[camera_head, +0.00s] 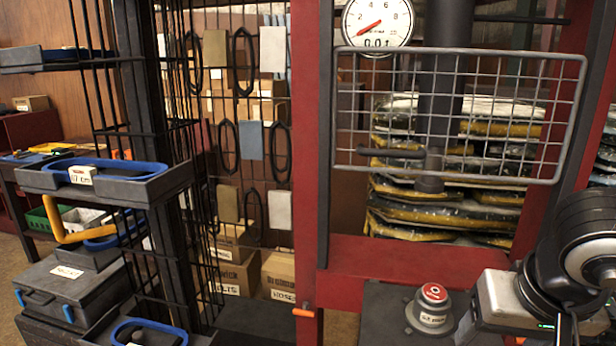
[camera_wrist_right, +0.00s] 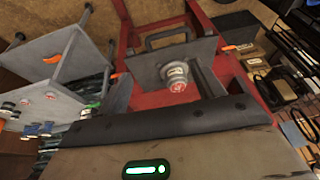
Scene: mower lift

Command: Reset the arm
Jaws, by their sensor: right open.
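My right arm enters the head view at the lower right, and my right gripper (camera_head: 492,302) is partly visible at its end, beside the red-topped round knob (camera_head: 434,293). Nothing is seen in its jaws. In the right wrist view, a grey housing with a green light (camera_wrist_right: 147,170) and a dark bar fill the bottom. Beyond them, the same knob (camera_wrist_right: 177,77) stands apart on a dark plate (camera_wrist_right: 148,70). My left gripper is not in view.
A red press frame (camera_head: 400,265) with a wire mesh guard (camera_head: 460,115) and a dial gauge (camera_head: 377,22) stands in front. An orange lever (camera_head: 303,312) sticks out from its post. Shelves with a blue-rimmed tray (camera_head: 105,180) stand left. A dark toolbox (camera_head: 70,285) sits below.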

